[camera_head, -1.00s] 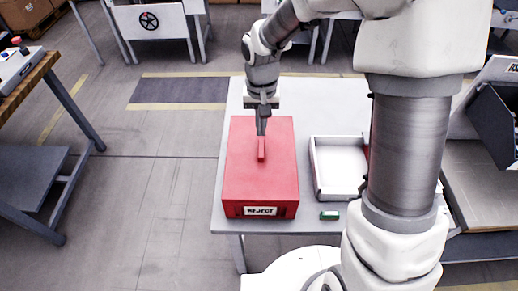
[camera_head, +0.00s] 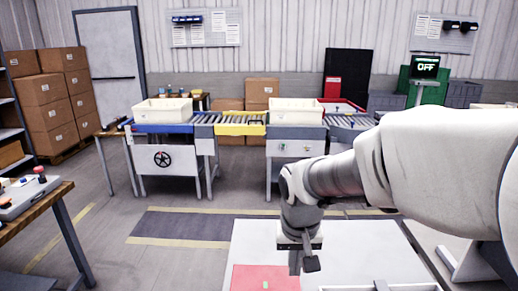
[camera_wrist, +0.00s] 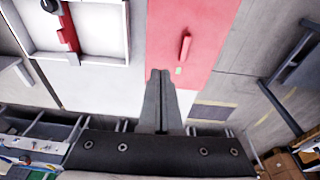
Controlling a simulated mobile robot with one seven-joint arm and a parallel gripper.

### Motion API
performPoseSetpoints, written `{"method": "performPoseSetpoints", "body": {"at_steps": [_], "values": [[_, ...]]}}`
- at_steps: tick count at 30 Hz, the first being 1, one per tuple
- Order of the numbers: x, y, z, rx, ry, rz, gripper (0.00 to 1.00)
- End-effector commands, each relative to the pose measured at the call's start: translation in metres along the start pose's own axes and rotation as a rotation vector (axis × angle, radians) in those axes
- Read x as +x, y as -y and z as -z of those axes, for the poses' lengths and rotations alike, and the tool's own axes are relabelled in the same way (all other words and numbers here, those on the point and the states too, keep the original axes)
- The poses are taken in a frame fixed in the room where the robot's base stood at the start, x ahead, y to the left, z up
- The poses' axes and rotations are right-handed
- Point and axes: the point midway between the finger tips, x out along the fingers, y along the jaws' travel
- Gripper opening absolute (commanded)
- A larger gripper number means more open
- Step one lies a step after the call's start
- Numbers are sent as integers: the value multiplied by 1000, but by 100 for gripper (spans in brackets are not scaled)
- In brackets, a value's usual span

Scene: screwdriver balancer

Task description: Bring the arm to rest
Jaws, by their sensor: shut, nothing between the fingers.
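My gripper (camera_head: 297,266) hangs from my arm above the white table, at the right far corner of the red box (camera_head: 247,279) in the head view. Its two fingers (camera_wrist: 160,76) are together and empty in the wrist view. The red box (camera_wrist: 213,25) lies ahead of the fingertips there, with a raised red bar (camera_wrist: 186,46) and a small pale green mark (camera_wrist: 179,71) on top. The fingers look apart from the box. Most of the box is cut off in the head view.
A white tray (camera_wrist: 112,53) with a red and black tool (camera_wrist: 69,32) in it stands beside the box. Conveyors with cream bins (camera_head: 162,110) stand beyond a clear floor. A wooden-topped bench (camera_head: 52,197) is at the left.

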Motion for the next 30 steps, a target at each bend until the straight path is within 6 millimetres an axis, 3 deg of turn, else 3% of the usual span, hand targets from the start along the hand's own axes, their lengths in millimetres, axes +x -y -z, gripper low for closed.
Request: {"method": "performPoseSetpoints", "body": {"at_steps": [6, 15, 24, 30], "values": [[-44, -26, -27, 1, -88, -2, 0], [-84, -53, -72, -1, -199, 5, 0], [-103, -68, -112, -8, -292, 21, 0], [-105, -71, -122, -11, -315, 26, 0]]}}
